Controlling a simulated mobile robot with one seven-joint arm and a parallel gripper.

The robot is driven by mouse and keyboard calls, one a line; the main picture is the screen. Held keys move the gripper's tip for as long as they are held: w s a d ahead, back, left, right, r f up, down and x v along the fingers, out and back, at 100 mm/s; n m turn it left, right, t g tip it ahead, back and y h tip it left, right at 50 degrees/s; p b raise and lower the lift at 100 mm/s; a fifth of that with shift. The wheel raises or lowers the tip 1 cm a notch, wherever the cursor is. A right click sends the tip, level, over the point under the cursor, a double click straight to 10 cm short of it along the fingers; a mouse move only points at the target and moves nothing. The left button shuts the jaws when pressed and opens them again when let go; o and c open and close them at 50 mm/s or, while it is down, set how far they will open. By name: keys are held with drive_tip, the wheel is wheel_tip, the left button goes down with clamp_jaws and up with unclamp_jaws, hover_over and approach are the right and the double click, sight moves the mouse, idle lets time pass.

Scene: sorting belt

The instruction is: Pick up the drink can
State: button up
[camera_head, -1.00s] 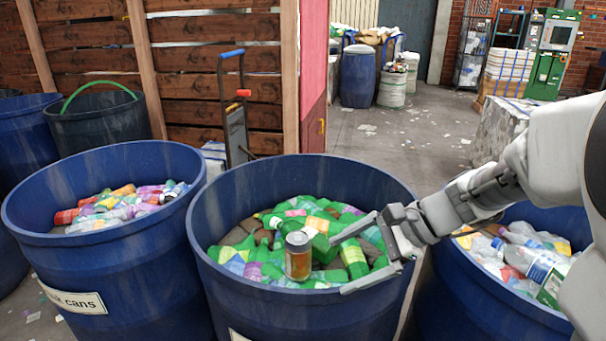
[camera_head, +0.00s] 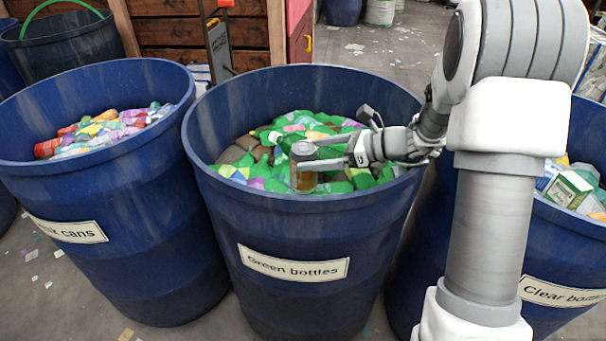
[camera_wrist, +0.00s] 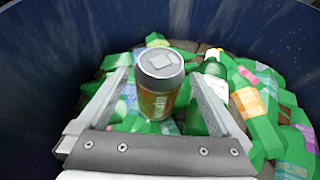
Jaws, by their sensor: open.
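The drink can (camera_head: 303,179) is orange-brown with a silver-grey top. It stands upright among green bottles in the middle blue barrel (camera_head: 290,225), labelled "Green bottles". My gripper (camera_head: 335,150) reaches into the barrel from the right, with its fingers at the can. In the wrist view the can (camera_wrist: 160,90) stands between the two open fingers of my gripper (camera_wrist: 162,92). A gap shows on each side near the can's top.
A barrel with a "cans" label (camera_head: 95,175) stands at the left, and a "Clear" labelled barrel (camera_head: 565,280) at the right, partly behind my arm. A green bottle (camera_wrist: 212,65) lies close to the can's right in the wrist view. The barrel wall surrounds the gripper.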

sight(292, 157)
drive_tip(key=b+x, duration=0.1)
drive_tip(key=x, duration=0.5)
drive_tip(key=shift+w+a+f, duration=0.1)
drive_tip(key=shift+w+a, duration=0.05)
drive_tip(key=shift+a, duration=0.05)
drive_tip(key=c, duration=1.2)
